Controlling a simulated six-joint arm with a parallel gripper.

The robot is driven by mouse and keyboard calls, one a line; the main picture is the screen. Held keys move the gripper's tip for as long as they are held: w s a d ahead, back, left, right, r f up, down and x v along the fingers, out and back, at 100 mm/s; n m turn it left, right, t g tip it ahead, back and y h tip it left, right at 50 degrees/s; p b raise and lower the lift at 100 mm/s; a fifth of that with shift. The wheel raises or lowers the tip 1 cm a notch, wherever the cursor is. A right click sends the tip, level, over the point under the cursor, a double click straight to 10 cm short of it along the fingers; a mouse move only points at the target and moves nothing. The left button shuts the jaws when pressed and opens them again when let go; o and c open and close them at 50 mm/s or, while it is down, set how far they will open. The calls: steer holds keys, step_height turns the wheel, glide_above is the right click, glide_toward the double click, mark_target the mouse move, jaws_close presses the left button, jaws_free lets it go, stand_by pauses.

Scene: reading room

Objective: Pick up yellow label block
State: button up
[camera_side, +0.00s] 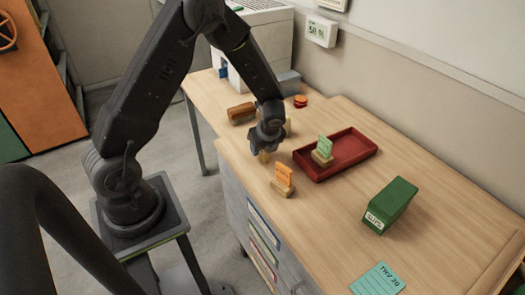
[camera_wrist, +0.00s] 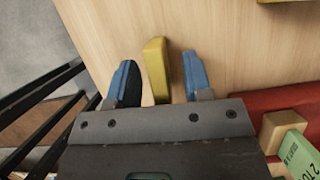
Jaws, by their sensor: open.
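A yellow block (camera_wrist: 155,70) stands between the two blue-tipped fingers of my gripper (camera_wrist: 160,78) in the wrist view. A gap shows on each side of it, wider on the right, so the open fingers do not appear to touch it. In the side view my gripper (camera_side: 264,148) points down low over the desk, left of the red tray. A small yellowish part of the block (camera_side: 264,157) shows at its fingertips; the rest is hidden there. I cannot read any label on it.
The red tray (camera_side: 368,153) holds a wooden block with a green card (camera_side: 325,146). A wooden block with an orange card (camera_side: 284,176) stands close in front of my gripper. A green box (camera_side: 392,203) and a teal card (camera_side: 378,280) lie right. A brown roll (camera_side: 240,113) lies behind.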

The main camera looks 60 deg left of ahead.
steer(key=shift+a+f, duration=0.25)
steer(key=shift+f, duration=0.4)
steer(key=shift+c, duration=0.4)
jaws_close()
